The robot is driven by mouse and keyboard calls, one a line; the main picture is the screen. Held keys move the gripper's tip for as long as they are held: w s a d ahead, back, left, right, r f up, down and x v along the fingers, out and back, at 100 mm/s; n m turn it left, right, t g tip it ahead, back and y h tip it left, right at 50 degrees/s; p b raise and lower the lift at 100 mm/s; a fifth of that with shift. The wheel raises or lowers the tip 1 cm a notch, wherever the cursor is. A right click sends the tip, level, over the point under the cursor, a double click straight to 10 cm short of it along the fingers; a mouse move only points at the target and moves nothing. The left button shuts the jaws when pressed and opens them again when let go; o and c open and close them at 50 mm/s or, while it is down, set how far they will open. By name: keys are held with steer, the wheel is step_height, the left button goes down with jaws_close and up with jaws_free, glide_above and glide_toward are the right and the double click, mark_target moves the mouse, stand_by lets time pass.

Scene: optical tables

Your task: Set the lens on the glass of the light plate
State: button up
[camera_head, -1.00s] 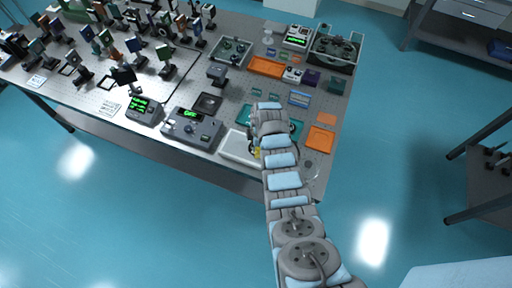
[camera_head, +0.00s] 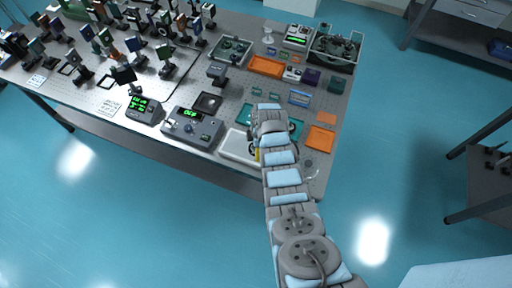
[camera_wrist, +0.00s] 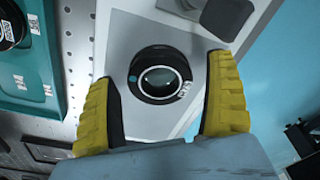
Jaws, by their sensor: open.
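The lens (camera_wrist: 160,75), a round glass in a black ring mount with small white labels, lies flat on a pale plate in the wrist view. This looks like the light plate (camera_wrist: 103,30), with a white rim and a light grey panel. The plate also shows in the head view (camera_head: 236,149) as a white slab at the table's front, partly behind my arm. My gripper (camera_wrist: 161,72) is open, its two yellow fingers on either side of the lens, with gaps on both sides.
A teal tray (camera_wrist: 40,90) holding a black round part lies left of the plate in the wrist view. A dark grey block (camera_wrist: 225,15) is close beyond the right finger. In the head view, a control box (camera_head: 192,130) stands left of the plate and an orange tray (camera_head: 320,139) right of my arm.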

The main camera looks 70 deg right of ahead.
step_height(320, 180, up, 12)
steer(key=s+b, duration=0.1)
steer(key=b, duration=0.1)
steer(key=shift+d, duration=0.4)
stand_by(0.5)
steer(key=shift+r, duration=0.1)
